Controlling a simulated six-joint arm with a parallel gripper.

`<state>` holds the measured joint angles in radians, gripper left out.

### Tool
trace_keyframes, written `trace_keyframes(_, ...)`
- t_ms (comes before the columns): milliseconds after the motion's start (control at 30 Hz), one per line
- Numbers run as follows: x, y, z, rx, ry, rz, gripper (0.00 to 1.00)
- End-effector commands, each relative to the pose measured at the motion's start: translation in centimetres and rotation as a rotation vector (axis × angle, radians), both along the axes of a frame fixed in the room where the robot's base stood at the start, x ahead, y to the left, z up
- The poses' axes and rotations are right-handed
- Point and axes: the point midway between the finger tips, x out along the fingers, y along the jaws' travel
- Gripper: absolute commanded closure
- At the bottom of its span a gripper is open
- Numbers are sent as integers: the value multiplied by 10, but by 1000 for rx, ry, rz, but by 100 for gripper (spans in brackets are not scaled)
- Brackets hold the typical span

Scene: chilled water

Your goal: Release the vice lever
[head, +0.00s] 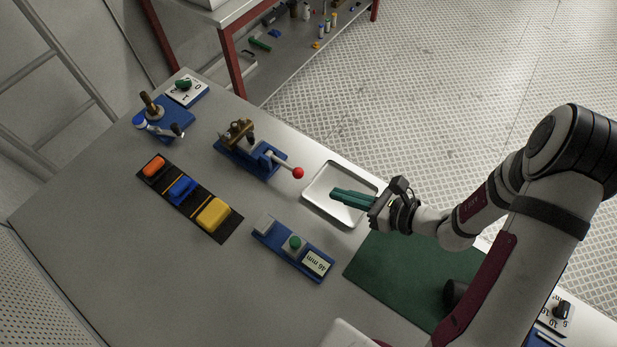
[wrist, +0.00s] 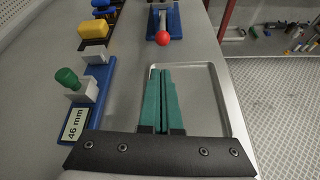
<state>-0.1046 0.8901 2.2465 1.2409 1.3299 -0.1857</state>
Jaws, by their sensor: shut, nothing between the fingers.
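The vice (head: 262,158) is a blue block on a blue base, with a brass fitting (head: 238,133) at its far end. Its metal lever sticks out toward the lower right and ends in a red ball (head: 298,173). In the wrist view the red ball (wrist: 162,39) lies beyond my fingertips, near the top centre. My gripper (head: 333,195) has long green fingers, shut and empty. It hovers over the white tray, apart from the ball, to the ball's lower right in the head view. In the wrist view the fingers (wrist: 160,71) point toward the lever.
A white tray (head: 318,208) lies under my fingers. A blue gauge reading 46 mm (head: 318,262) with a green knob, a panel of orange, blue and yellow buttons (head: 213,214), and a blue-handled device (head: 165,125) stand left. A green mat (head: 390,275) lies nearer. The bench edge is right.

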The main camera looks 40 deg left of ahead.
Motion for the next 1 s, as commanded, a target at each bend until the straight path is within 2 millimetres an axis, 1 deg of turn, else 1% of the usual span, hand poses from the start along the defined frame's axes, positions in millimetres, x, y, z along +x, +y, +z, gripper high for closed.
trace_keyframes(67,0,1,0,0,0,1,100)
trace_keyframes(167,-1,10,-5,1,1,4,100)
trace_keyframes(400,-5,54,-26,-1,2,6,100)
trace_keyframes(500,-6,70,-33,-1,2,6,100)
trace_keyframes(600,-6,81,-39,-1,0,3,100)
trace_keyframes(767,-6,89,-42,-1,0,1,100)
trace_keyframes(1000,-6,90,-42,-1,0,1,100)
